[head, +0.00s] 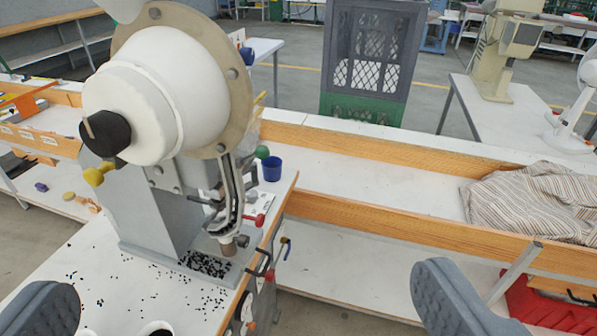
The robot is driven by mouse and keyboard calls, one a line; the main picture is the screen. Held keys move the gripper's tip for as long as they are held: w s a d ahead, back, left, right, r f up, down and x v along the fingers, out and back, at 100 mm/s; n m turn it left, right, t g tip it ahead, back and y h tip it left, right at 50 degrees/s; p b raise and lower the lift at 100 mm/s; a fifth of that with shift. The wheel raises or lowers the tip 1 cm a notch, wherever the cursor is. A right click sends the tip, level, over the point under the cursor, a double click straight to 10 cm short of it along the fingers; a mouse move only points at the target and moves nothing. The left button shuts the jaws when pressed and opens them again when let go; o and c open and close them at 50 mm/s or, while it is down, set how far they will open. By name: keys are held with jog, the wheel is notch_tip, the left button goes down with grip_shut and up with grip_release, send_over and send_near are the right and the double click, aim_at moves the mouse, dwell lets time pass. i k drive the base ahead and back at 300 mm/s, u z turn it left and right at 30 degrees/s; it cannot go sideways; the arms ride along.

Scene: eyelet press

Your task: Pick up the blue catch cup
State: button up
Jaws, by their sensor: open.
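The blue catch cup (272,169) is a small, dark blue, open-topped cup. It stands upright near the right edge of the white press table, just right of the eyelet press (165,110). A green ball knob sits close to its left. My gripper (245,305) is open, its two grey ribbed fingers wide apart at the bottom left and bottom right of the head view. It is empty and well short of the cup. The cup's base is only partly clear behind the press parts.
The press's red-tipped lever (256,220) is in front of the cup. Small black eyelets lie scattered on the white tabletop (100,250). A wood-edged white bench (370,178) runs right, with a striped cloth (530,200) on it. A grey crate stack (370,60) stands behind.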

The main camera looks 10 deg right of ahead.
aim_at(271, 166)
jog(key=u, duration=0.05)
jog(key=k, duration=0.6)
jog(key=z, duration=0.45)
jog(key=i, duration=0.75)
jog(key=z, duration=0.45)
jog(key=i, duration=1.2)
jog(key=u, duration=0.85)
jog(key=i, duration=0.55)
jog(key=u, duration=0.45)
